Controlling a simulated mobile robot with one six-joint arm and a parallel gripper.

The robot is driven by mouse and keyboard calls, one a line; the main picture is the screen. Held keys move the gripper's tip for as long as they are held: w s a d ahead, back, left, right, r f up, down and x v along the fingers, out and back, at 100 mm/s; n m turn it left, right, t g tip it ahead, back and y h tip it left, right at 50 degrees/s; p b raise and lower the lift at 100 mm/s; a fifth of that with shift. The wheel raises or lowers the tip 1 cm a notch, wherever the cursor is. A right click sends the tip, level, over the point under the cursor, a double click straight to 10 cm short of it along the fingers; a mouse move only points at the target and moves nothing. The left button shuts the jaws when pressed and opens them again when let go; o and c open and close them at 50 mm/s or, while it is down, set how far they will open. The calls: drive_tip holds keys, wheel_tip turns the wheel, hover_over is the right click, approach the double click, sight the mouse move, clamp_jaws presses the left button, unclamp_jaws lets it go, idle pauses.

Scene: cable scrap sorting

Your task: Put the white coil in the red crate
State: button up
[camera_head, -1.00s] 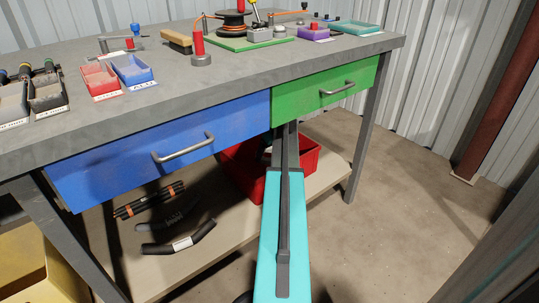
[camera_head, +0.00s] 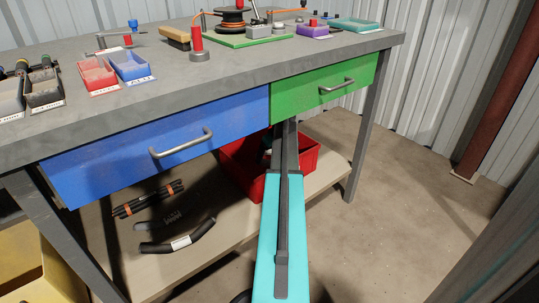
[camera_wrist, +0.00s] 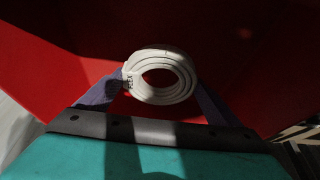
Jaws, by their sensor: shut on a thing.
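The white coil (camera_wrist: 148,90) is a ring of several turns with dark lettering on its left side. In the wrist view my gripper (camera_wrist: 160,88) is shut on it, with a purple finger at each side. The red crate (camera_wrist: 245,60) fills the background of that view, and the coil shows in front of its red surfaces. I cannot tell whether the coil touches the crate. In the head view the red crate (camera_head: 309,160) stands on the lower shelf under the bench. My arm hides part of the crate there, and the coil and my gripper are not visible.
The blue drawer (camera_head: 150,165) and the green drawer (camera_head: 322,88) are above the shelf (camera_head: 325,185), both closed. Dark cable bundles (camera_head: 148,198) and a curved black cable piece (camera_head: 205,232) lie left of the crate. A bench leg (camera_head: 362,135) stands at right.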

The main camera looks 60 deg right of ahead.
drive_tip(key=shift+f, duration=0.25)
drive_tip(key=o, duration=1.2)
drive_tip(key=shift+c, duration=0.2)
drive_tip(key=shift+r, duration=0.15)
drive_tip(key=shift+r, duration=0.5)
drive_tip(key=p+v, duration=0.3)
drive_tip(key=v, duration=0.4)
drive_tip(key=shift+r, duration=0.2)
drive_tip(key=shift+s, duration=0.1)
drive_tip(key=shift+a, duration=0.1)
